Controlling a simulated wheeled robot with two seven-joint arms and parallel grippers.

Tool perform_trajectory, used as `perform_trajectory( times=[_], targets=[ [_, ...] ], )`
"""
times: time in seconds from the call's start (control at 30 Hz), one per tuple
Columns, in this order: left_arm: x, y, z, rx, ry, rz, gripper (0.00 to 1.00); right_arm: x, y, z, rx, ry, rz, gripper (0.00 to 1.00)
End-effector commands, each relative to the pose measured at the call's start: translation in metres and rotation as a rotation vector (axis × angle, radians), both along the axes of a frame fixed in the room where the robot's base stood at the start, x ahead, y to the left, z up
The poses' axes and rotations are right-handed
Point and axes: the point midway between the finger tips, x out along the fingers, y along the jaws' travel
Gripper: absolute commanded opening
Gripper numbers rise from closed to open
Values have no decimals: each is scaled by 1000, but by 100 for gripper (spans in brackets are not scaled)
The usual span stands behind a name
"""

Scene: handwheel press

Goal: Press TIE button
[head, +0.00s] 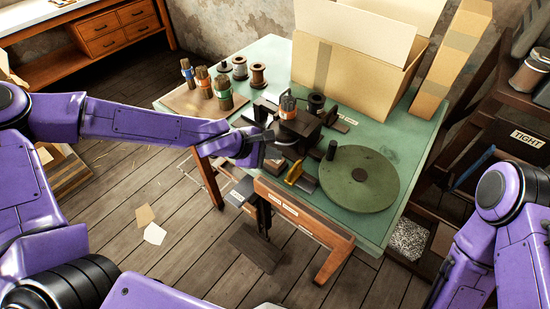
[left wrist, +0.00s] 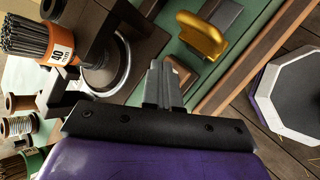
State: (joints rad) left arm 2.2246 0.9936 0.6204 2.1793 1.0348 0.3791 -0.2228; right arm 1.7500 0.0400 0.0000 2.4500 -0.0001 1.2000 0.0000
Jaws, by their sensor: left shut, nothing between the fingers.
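My left gripper (head: 266,140) is at the left side of the dark press (head: 298,126) on the green table. In the left wrist view its fingertips (left wrist: 163,78) are together and empty. They are close to a small brown block (left wrist: 181,76) on the press side; I cannot tell whether they touch it. No label reading TIE can be made out, so I cannot tell which part is the button. A bundle of rods with an orange band (left wrist: 62,45) stands on the press. My right arm shows at the lower right, but its gripper is not visible.
A large green disc (head: 362,182) with a dark knob and a yellow handle (head: 293,172) are right of the gripper. Banded bundles and spools (head: 258,75) stand at the back left. An open cardboard box (head: 345,75) stands behind. A rack labelled TIGHT (head: 527,138) is at right.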

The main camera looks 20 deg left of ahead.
Motion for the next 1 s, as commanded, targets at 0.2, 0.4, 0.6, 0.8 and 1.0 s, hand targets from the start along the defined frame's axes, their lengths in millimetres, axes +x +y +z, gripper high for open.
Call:
perform_trajectory(
  times=[0.2, 0.4, 0.6, 0.8, 1.0],
  targets=[
    [0, 0, -4, 0, 2, 1, 0, 0, 0, -3, 0, 0, 0, 0],
    [0, 0, -6, 0, 2, 1, 0, 0, 0, -5, 0, 0, 0, 0],
    [0, 0, -9, 1, 2, 0, 0, 0, 0, -7, 0, 0, 0, 0],
    [0, 0, -9, 1, 3, 1, 0, 0, 0, -7, 0, 0, 0, 0],
    [0, 0, -8, 1, 3, 1, 0, 0, 0, -6, 0, 0, 0, 0]
  ],
)
